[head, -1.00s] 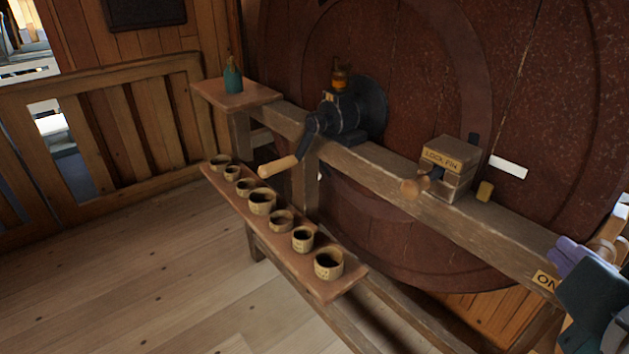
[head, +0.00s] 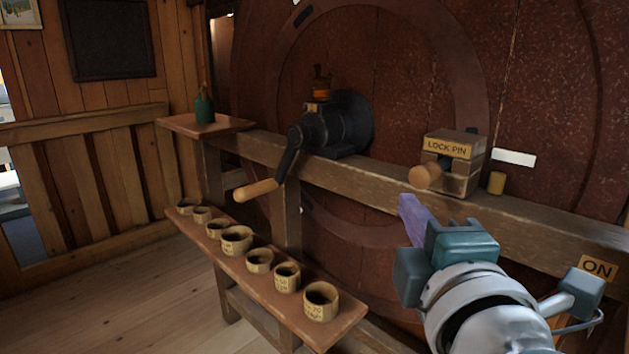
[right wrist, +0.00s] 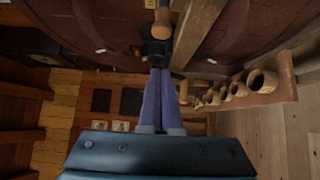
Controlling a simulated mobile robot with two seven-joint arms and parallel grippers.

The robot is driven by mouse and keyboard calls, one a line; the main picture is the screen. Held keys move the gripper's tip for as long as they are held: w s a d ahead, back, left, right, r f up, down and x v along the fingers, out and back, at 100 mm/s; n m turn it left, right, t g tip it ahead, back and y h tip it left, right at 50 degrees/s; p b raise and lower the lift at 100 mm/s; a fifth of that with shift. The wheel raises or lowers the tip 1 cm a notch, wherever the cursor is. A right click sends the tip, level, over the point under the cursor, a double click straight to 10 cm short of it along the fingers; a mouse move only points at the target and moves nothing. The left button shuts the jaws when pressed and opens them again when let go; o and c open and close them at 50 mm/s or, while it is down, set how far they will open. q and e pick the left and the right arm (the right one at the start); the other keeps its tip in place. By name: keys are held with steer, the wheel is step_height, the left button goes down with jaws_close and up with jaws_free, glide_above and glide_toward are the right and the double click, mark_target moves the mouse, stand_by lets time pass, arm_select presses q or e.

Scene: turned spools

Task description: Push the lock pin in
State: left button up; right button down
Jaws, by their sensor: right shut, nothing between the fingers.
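The lock pin (head: 425,176) shows as a round wooden knob on a dark shaft. It sticks out from the front of a wooden block (head: 462,148) labelled LOCK PIN, which sits on the wooden beam. A gap of dark shaft seems to show between knob and block. My right gripper (head: 408,203) is shut and empty, its purple fingers pointing away from me, in front of and below the knob, apart from it. In the right wrist view the shut fingers (right wrist: 160,75) meet at their tips, and a wooden knob (right wrist: 162,25) shows above them. My left gripper is not in view.
A black crank with a wooden handle (head: 255,190) juts out left of the block. A shelf (head: 340,322) of several cups runs below. A small yellowish peg (head: 496,183) stands right of the block. An ON plate (head: 597,267) is at the right.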

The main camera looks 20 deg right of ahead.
mark_target(432, 182)
steer(key=w+d, duration=0.4)
steer(key=d, duration=0.1)
steer(key=shift+w+p, duration=0.25)
steer(key=shift+p, duration=0.1)
steer(key=shift+d+f, duration=0.1)
steer(key=shift+d, duration=0.1)
steer(key=d, duration=0.1)
steer(key=w+d+b, duration=0.1)
steer(key=d, duration=0.1)
steer(key=shift+w, duration=0.15)
